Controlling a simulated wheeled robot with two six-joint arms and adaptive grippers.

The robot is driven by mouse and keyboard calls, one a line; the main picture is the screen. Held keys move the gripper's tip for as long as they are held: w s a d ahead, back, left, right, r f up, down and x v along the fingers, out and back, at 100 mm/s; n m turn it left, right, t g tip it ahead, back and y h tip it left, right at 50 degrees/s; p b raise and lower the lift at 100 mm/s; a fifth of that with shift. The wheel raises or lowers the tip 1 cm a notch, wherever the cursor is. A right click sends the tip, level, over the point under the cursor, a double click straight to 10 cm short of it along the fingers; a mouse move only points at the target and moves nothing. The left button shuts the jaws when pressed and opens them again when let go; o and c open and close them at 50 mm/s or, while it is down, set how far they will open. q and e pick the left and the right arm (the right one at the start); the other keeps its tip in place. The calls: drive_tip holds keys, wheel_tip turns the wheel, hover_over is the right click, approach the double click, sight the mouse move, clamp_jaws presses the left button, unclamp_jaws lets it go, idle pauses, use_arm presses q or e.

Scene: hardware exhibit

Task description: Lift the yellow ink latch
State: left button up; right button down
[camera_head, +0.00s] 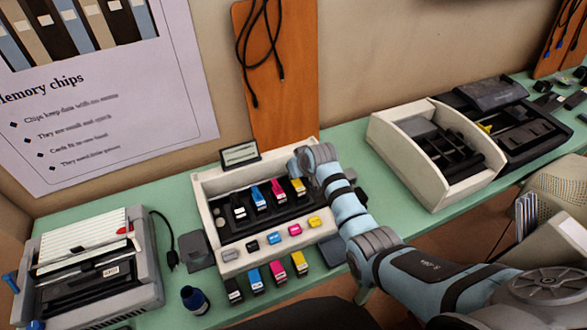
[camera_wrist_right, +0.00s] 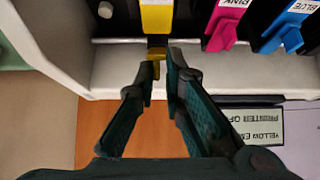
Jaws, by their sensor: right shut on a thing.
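The yellow ink latch (camera_head: 298,186) is at the right end of a row of latches in the beige printer unit (camera_head: 202,205), beside the pink, blue and black ones. In the right wrist view the yellow latch (camera_wrist_right: 156,18) has a small tab at its lower end, between the fingers of my right gripper (camera_wrist_right: 160,72). The gripper is shut on this tab. In the head view my right gripper (camera_head: 304,162) is at the back right of the unit, and its fingertips are mostly hidden. My left gripper is not in view.
A small display (camera_head: 239,153) stands at the unit's back edge; its upside-down text in the wrist view is partly hidden. Several cartridges (camera_head: 276,272) and a dark ink bottle (camera_head: 195,299) are in front. Other machines stand left (camera_head: 145,270) and right (camera_head: 405,158) on the green table.

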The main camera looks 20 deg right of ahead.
drive_tip(key=w+g+b, duration=0.2)
drive_tip(key=b, duration=0.1)
drive_tip(key=shift+d+f+g, duration=0.1)
drive_tip(key=shift+d+g, duration=0.05)
drive_tip(key=shift+g, duration=0.15)
drive_tip(key=g+b, duration=0.1)
drive_tip(key=b, duration=0.2)
drive_tip(key=shift+w+b, duration=0.1)
drive_tip(key=shift+b, duration=0.3)
drive_tip(key=shift+r, duration=0.2)
drive_tip(key=shift+r+g, duration=0.1)
drive_tip(key=shift+g, duration=0.2)
drive_tip(key=c, duration=1.8)
unclamp_jaws()
drive_tip(key=shift+r, duration=0.15)
